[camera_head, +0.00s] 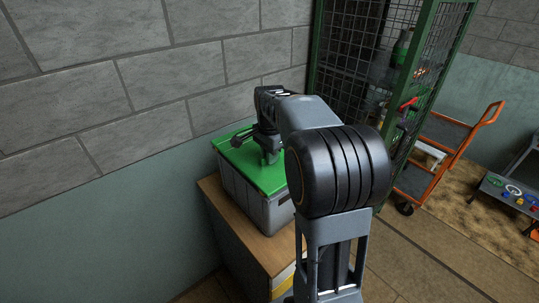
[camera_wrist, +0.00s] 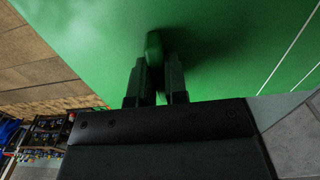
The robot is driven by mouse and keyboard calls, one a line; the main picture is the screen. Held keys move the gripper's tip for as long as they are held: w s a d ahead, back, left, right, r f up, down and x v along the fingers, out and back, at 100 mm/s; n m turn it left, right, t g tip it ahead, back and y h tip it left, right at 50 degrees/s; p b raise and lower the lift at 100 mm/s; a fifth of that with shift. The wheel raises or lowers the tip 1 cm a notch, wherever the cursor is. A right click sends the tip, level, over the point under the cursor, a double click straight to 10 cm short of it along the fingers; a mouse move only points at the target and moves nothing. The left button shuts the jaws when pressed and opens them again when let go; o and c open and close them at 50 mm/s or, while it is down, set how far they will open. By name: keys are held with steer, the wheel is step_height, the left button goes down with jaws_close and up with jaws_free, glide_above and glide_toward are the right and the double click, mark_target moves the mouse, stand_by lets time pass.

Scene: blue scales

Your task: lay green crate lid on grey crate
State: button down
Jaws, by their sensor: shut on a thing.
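The green crate lid (camera_head: 262,175) lies over the top of the grey crate (camera_head: 243,196) in the head view, and its edges look roughly in line with the crate's rim. My gripper (camera_head: 268,157) is above the lid and shut on its handle. In the wrist view the green lid (camera_wrist: 230,50) fills most of the picture, and my gripper's two fingers (camera_wrist: 155,75) close around a small green handle (camera_wrist: 153,48). The far side of the crate is hidden by the lid and my arm. I cannot tell whether the lid rests fully on the rim.
The crate stands on a wooden-topped cabinet (camera_head: 233,232) against a grey block wall (camera_head: 150,75). A green mesh cage (camera_head: 350,50) stands behind to the right, with an orange trolley (camera_head: 440,160) beside it. A low table with small coloured things (camera_head: 510,193) is at the far right.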

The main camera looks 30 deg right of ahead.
steer(key=c, duration=1.1)
jaws_free()
steer(key=shift+r, duration=0.15)
steer(key=shift+r+p, duration=3.4)
steer(key=shift+r, duration=0.5)
